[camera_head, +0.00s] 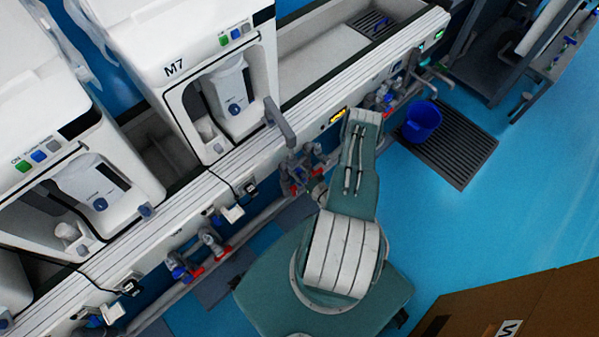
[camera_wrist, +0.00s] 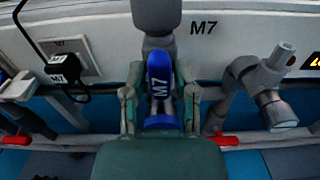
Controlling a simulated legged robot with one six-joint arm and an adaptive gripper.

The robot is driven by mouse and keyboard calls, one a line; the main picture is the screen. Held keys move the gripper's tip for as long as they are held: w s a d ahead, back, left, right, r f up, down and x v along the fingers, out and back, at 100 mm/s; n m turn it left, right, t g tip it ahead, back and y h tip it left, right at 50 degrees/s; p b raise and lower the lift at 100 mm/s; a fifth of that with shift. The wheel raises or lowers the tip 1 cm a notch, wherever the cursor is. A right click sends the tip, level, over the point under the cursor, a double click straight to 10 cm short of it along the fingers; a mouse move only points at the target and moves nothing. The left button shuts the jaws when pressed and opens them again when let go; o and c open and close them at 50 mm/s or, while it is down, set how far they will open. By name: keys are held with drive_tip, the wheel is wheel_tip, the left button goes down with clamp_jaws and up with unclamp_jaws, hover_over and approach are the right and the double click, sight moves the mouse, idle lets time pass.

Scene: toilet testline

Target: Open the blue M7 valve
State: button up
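The blue valve handle marked M7 (camera_wrist: 161,90) stands upright in the middle of the wrist view, below a grey fitting. My gripper (camera_wrist: 160,80) has one finger on each side of the handle. The fingers look apart, with a narrow gap at the left; I cannot tell whether the right finger touches the handle. The green palm in front hides what lies below it. In the head view, the white machine marked M7 (camera_head: 225,80) stands above the piping. My green and white arm reaches over the pipes there, and my fingers cannot be made out.
A grey pipe fitting (camera_wrist: 265,85) stands to the right in the wrist view. Red handles (camera_wrist: 228,140) sit on the pipe at both sides. A black plug marked M7 (camera_wrist: 60,70) hangs at the left. A blue bucket (camera_head: 422,121) stands on a grate; blue floor at right is open.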

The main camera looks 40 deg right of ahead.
drive_tip(key=s, duration=1.2)
drive_tip(key=shift+d, duration=0.25)
idle(0.5)
